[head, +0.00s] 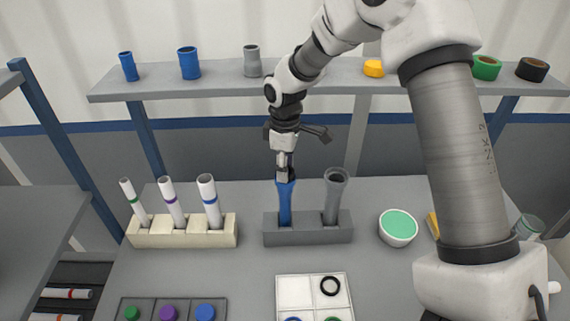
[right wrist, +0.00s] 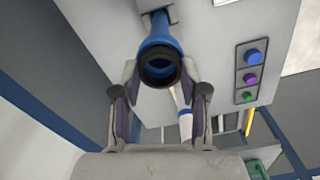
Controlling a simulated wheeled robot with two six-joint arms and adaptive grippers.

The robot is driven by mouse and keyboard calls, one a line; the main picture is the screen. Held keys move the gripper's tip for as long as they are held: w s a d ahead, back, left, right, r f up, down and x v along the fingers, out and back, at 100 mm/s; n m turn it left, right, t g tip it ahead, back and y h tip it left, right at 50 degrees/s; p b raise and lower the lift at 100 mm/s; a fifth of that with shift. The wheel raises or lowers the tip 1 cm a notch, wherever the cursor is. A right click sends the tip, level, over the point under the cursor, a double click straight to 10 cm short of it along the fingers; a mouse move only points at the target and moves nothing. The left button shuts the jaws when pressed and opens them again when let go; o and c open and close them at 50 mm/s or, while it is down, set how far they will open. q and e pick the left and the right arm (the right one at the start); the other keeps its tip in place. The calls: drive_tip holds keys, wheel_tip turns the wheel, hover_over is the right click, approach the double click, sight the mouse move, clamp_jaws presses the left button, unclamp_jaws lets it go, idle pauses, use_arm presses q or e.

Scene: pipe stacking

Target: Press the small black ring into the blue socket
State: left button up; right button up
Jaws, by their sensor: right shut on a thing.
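The blue socket (head: 285,203) is the flared top of a blue pipe that stands upright in a grey rack (head: 300,237). In the right wrist view, the blue socket (right wrist: 160,45) ends in a dark round mouth. My right gripper (head: 285,172) points down from above, right at this mouth. It is shut on the small black ring (right wrist: 160,82), with one fingertip on each side. The ring lies at the socket's mouth, in line with it; how deep it sits cannot be told. My left gripper is not in view.
A grey pipe (head: 333,200) stands close by in the same rack. A cream rack (head: 180,233) holds three white tubes. A white tray (head: 295,287) carries a larger black ring (head: 330,286). A green-filled bowl (head: 398,228) is at right. A shelf (head: 220,86) runs behind.

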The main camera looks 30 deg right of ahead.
drive_tip(key=o, duration=1.3)
drive_tip(key=shift+c, duration=0.2)
wheel_tip(320, 180, up, 7)
drive_tip(key=p, duration=0.7)
clamp_jaws()
